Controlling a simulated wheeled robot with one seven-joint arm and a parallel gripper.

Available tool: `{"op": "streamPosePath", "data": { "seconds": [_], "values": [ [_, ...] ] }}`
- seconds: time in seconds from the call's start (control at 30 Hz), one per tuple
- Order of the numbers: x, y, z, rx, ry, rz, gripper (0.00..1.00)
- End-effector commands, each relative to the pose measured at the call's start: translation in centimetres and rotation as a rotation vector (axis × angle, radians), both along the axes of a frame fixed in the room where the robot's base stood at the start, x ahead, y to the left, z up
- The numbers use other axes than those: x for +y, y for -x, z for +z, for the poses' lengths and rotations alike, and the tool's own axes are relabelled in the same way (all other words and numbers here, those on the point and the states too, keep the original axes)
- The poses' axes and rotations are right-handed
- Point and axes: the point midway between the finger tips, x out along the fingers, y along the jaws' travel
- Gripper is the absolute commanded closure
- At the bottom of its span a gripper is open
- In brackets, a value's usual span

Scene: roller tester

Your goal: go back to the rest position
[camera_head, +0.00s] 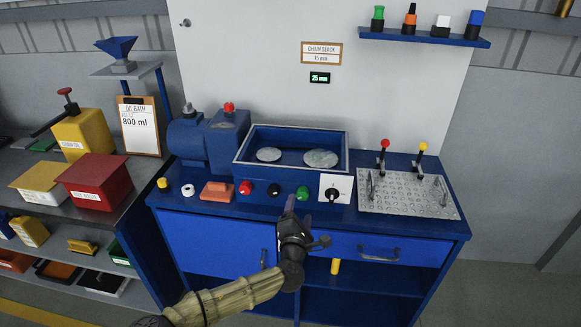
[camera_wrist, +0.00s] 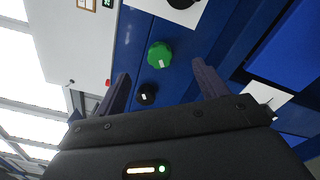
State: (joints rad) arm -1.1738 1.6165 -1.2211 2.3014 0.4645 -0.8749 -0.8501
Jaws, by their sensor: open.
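My gripper (camera_head: 298,205) is in front of the blue roller tester bench (camera_head: 408,226), at about the height of its front control strip. In the wrist view the two dark fingers of my gripper (camera_wrist: 162,85) stand wide apart with nothing between them held. The green knob (camera_head: 302,193) lies just beyond the fingertips; it also shows in the wrist view (camera_wrist: 160,55), ahead of the gap. A black knob (camera_head: 273,190) is left of it and shows near the left finger in the wrist view (camera_wrist: 147,94). My fingers appear apart from both knobs.
A red knob (camera_head: 246,187) and a dial plate (camera_head: 335,188) share the strip. Two levers (camera_head: 383,146) stand on a metal plate (camera_head: 408,194) at the right. Drawer and door handles (camera_head: 378,256) stick out below.

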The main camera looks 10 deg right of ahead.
Motion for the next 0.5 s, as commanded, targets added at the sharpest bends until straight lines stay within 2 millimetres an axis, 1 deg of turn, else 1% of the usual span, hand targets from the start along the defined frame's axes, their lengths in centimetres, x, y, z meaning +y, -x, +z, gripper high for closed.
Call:
{"op": "streamPosePath", "data": {
  "seconds": [0.07,0.17,0.27,0.37,0.4,0.5],
  "values": [
    [-0.1,0.0,0.0,0.001,-0.002,-0.002,0.28],
    [-0.9,0.2,-0.2,0.011,-0.030,-0.030,0.28],
    [-2.9,0.9,-0.9,0.038,-0.107,-0.104,0.28],
    [-5.6,2.2,-2.2,0.080,-0.234,-0.219,0.28],
    [-6.6,2.8,-2.8,0.100,-0.293,-0.271,0.28],
    [-8.7,4.8,-4.3,0.147,-0.444,-0.403,0.28]
  ]
}}
